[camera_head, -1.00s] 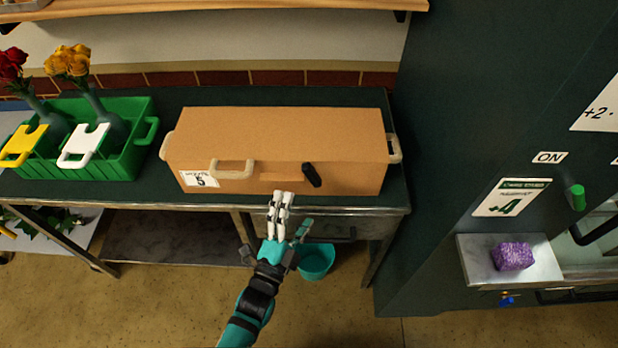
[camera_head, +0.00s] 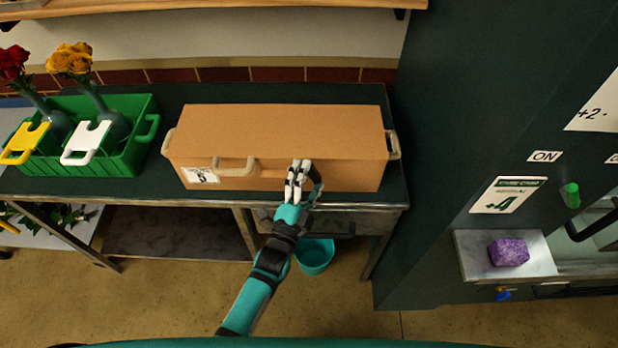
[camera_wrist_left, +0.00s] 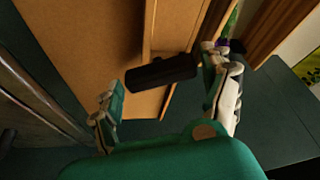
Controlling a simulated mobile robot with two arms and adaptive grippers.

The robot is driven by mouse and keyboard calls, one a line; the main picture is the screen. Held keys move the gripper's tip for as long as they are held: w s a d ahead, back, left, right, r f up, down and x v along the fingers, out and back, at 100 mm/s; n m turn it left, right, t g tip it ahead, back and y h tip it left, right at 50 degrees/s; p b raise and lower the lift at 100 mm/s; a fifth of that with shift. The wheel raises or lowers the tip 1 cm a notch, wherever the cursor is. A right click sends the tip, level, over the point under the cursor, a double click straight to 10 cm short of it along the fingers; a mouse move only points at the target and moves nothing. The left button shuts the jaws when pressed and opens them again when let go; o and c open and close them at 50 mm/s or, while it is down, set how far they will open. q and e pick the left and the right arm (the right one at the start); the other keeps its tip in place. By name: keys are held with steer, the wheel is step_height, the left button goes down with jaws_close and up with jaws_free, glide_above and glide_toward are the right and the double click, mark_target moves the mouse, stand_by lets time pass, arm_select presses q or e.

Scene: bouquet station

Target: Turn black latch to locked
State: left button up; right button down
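The orange-brown case (camera_head: 285,135) lies closed on the dark green counter, with a pale handle (camera_head: 234,166) on its front. The black latch (camera_wrist_left: 162,72) is on the case front and shows as a dark bar in the left wrist view. My left gripper (camera_head: 300,172) is at the case front, over the latch, and mostly hides it in the head view. In the left wrist view its two fingers (camera_wrist_left: 165,72) stand apart, one near each end of the latch. I cannot tell whether they touch it. My right gripper is not in view.
A green crate (camera_head: 140,155) with vases of red and yellow roses stands left of the case. A teal bucket (camera_head: 314,257) is on the floor below the counter. A dark cabinet (camera_head: 440,180) rises at right, beside a ledge with a purple block (camera_head: 508,252).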

arm_select(q)
steer(key=c, duration=0.7)
steer(key=shift+f+n+t+b, duration=0.4)
steer(key=shift+n+b, duration=0.5)
steer(key=shift+b, duration=0.25)
steer(key=shift+r+n+t+y+b, duration=0.2)
steer(key=shift+n+t+y+b, duration=0.15)
steer(key=shift+n, duration=0.35)
steer(key=shift+r, duration=0.1)
steer(key=o, duration=1.2)
steer(key=v, duration=1.2)
